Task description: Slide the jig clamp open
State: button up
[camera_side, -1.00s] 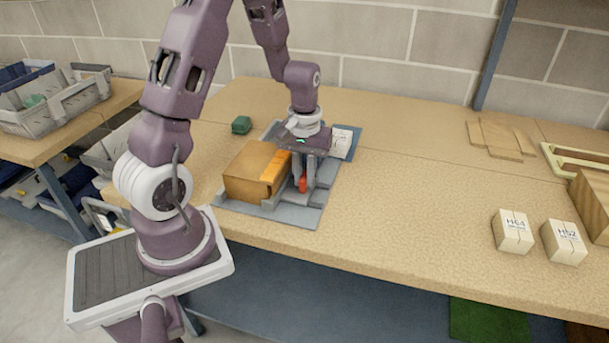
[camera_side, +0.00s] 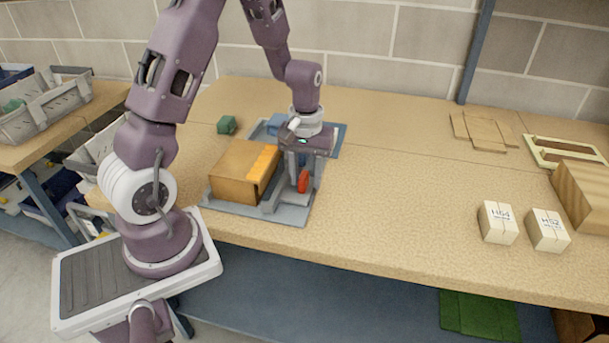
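The jig (camera_side: 265,212) is a grey fixture on the bench with an orange-brown box (camera_side: 236,172) seated in it. The clamp shows mostly as a red handle (camera_side: 303,181) at the jig's right side. A visible gap lies between the handle and the box. My gripper (camera_side: 302,172) points down over the handle, its fingers at the handle and apparently shut on it. The gripper partly hides the upper handle and the clamp parts behind it.
A green block (camera_side: 227,124) sits behind the jig at left. Two white cartons (camera_side: 498,222) (camera_side: 547,230), wood pieces (camera_side: 478,131) and a pale frame (camera_side: 560,153) lie to the right. The bench between them and the jig is clear.

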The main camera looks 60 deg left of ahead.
notch_tip(320, 180, up, 7)
jog(key=shift+r, duration=0.1)
dwell(0.3)
jog(key=s+d+r+m+t, duration=0.25)
jog(key=d+r, duration=0.25)
jog(key=r, duration=0.3)
jog(key=s+d+r+m+t, duration=0.1)
jog(key=s+d+r+m, duration=0.2)
jog(key=s, duration=0.4)
jog(key=s+d+r+m+t, duration=0.2)
jog(key=s+d, duration=0.3)
jog(key=s, duration=0.3)
jog(key=shift+r+m, duration=0.75)
jog(key=shift+r, duration=0.1)
jog(key=shift+o, duration=0.2)
